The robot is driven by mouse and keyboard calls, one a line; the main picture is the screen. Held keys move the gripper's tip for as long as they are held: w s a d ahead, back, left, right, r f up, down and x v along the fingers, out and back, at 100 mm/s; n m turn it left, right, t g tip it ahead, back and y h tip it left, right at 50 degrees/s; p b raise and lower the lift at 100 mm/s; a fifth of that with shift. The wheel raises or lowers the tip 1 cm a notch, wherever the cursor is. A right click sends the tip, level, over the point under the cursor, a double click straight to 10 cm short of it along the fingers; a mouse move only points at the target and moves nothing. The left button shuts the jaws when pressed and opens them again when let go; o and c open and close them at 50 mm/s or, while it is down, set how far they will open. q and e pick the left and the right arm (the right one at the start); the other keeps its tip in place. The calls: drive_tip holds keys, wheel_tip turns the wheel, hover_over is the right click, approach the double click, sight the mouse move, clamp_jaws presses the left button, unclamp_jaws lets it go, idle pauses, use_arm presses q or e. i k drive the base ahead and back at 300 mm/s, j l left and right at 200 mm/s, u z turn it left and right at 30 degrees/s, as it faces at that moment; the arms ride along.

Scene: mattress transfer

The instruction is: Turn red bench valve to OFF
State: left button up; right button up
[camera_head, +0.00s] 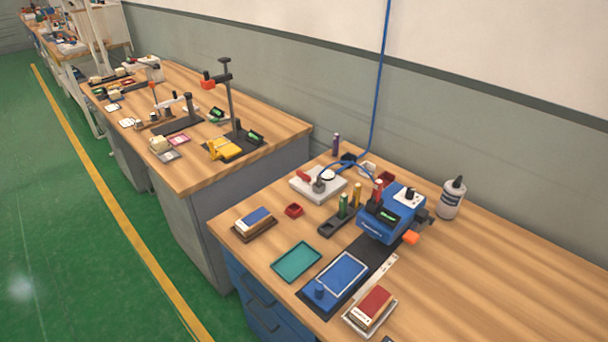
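The red bench valve (304,177) appears as a small red handle on a pale square base (333,187) near the back left of the near workbench. A grey fitting and a round dial-like part sit beside the handle on that base. A blue hose (374,110) comes down along the wall to this area. The handle is too small to read whether it stands at ON or OFF. Neither of my grippers is in view.
The near wooden workbench (470,280) also holds a blue machine (390,215), a bottle (452,198), a teal tray (297,261), a blue fixture (340,275) and book-like stacks. Another bench (185,178) stands to the left. Green floor (70,240) lies open at left.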

sight(305, 177)
drive_tip(key=z, duration=0.7)
drive_tip(key=j+z, duration=0.75)
drive_tip(key=j, duration=0.15)
drive_tip(key=j+z, duration=0.35)
drive_tip(key=j, duration=0.1)
